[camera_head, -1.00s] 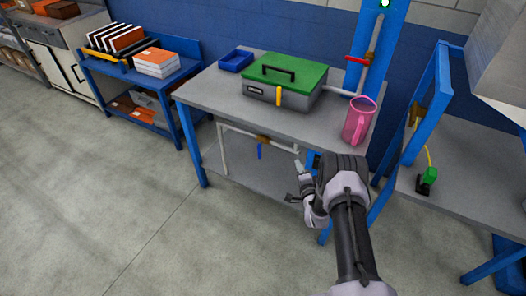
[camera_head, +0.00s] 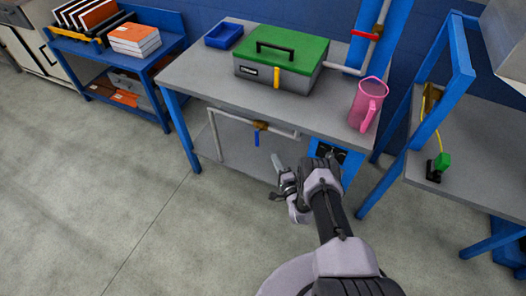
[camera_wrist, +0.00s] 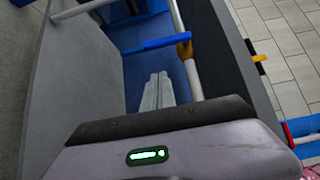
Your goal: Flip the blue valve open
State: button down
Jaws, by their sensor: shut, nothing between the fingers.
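The blue valve is a short blue lever (camera_head: 257,139) hanging down from a brass body (camera_head: 261,126) on a white pipe below the workbench top. In the wrist view the blue lever (camera_wrist: 166,42) lies sideways, joined to the brass body (camera_wrist: 184,48) at its right. My gripper (camera_head: 280,178) is below and right of the lever in the head view. In the wrist view my gripper (camera_wrist: 158,78) has its fingers together and empty, with their tips pointing toward the lever. No contact with the lever shows.
The workbench top (camera_head: 205,82) overhangs the pipe (camera_head: 216,135), with a lower shelf (camera_head: 235,155) beneath. A green-lidded toolbox (camera_head: 283,58), a blue tray (camera_head: 223,35) and a pink jug (camera_head: 368,102) stand on top. A red valve handle (camera_head: 365,35) is on the rear post.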

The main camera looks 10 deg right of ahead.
aim_at(258, 137)
jog(key=w+a+b, duration=0.3)
jog(key=w+a, duration=0.1)
jog(key=w, duration=0.3)
jog(key=shift+w, duration=0.1)
